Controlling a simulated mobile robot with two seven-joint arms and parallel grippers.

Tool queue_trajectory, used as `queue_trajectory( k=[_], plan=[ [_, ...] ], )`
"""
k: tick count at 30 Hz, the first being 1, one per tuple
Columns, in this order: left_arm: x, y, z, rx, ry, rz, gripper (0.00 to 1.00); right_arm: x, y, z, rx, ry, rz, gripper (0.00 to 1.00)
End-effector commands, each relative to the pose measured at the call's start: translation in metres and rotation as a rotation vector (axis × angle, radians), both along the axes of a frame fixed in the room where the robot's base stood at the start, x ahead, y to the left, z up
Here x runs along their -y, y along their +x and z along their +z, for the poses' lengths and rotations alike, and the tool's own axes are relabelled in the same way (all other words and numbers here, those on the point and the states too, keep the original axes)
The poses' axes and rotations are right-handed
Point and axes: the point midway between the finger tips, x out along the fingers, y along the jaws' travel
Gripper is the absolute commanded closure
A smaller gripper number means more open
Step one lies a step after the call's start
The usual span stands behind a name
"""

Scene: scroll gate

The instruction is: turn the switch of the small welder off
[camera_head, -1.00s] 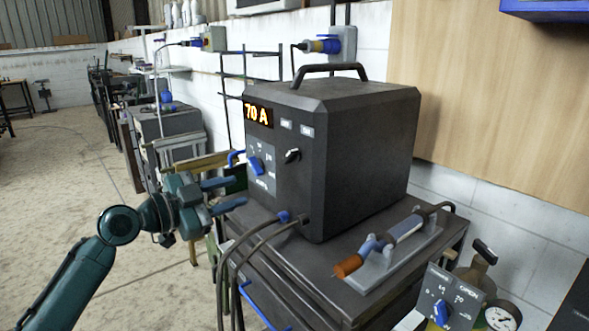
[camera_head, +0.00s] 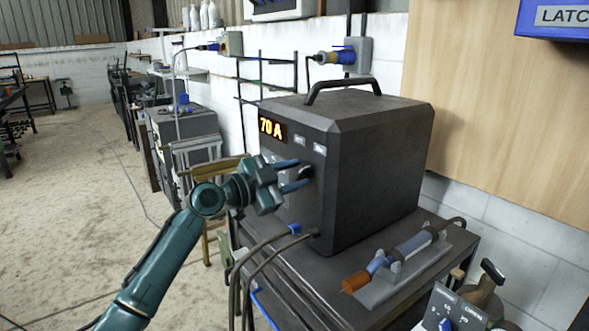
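The welder (camera_head: 370,165) is a dark grey box with a top handle and a lit display reading 70 A (camera_head: 271,128). A black switch knob (camera_head: 306,172) sits on its front panel. My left gripper (camera_head: 298,174) is at the panel with its two blue fingers apart, one above and one below the knob. I cannot tell whether the fingers touch it. The gripper hides most of the panel's dial area. My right gripper is out of view.
The welder stands on a dark cart (camera_head: 335,280). Cables (camera_head: 262,258) hang from its lower front. A torch (camera_head: 390,258) lies in a holder on the right. A small box with a blue knob (camera_head: 445,323) is at the bottom right. Open floor lies left.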

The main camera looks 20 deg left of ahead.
Motion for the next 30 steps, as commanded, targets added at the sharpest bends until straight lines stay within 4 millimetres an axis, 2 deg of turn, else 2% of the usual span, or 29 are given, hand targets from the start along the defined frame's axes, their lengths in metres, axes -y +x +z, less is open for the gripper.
queue_trajectory(
  k=[11, 23, 30],
  plan=[
    [0.0039, 0.0047, -0.0004, 0.0, 0.0, 0.0, 0.66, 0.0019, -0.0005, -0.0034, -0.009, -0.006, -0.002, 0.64],
    [0.0036, 0.0044, -0.0003, 0.0, 0.0, 0.0, 0.99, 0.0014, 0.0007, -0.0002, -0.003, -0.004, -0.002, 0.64],
    [0.0035, 0.0043, -0.0005, -0.001, -0.002, 0.0, 1.0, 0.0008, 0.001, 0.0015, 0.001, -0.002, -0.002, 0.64]
  ],
)
